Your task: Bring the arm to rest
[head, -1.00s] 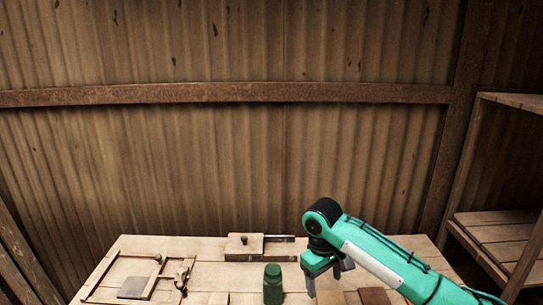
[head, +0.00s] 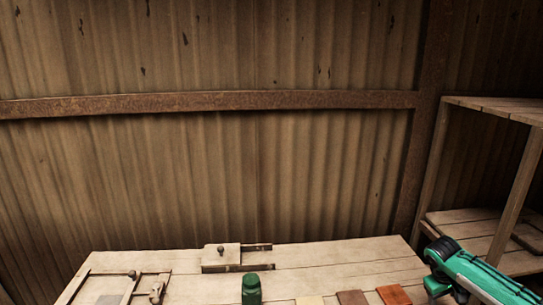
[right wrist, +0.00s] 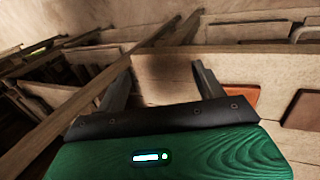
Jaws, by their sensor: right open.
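My right arm (head: 481,278) is in the lower right corner of the head view, past the right end of the wooden table. Its gripper hangs at the picture's bottom edge, where its fingers are hard to make out. In the right wrist view my right gripper (right wrist: 160,70) is open, its two dark fingers spread apart with nothing between them. Wooden boards and an orange-brown tile (right wrist: 243,97) lie beyond the fingers. My left arm and gripper are not in the head view.
The table (head: 330,262) carries a green jar (head: 251,290), a wooden sliding fixture (head: 221,257), a framed fixture (head: 128,288) at left, and several tiles, including a reddish one (head: 394,295). A wooden shelf (head: 490,215) stands at right, close behind my right arm.

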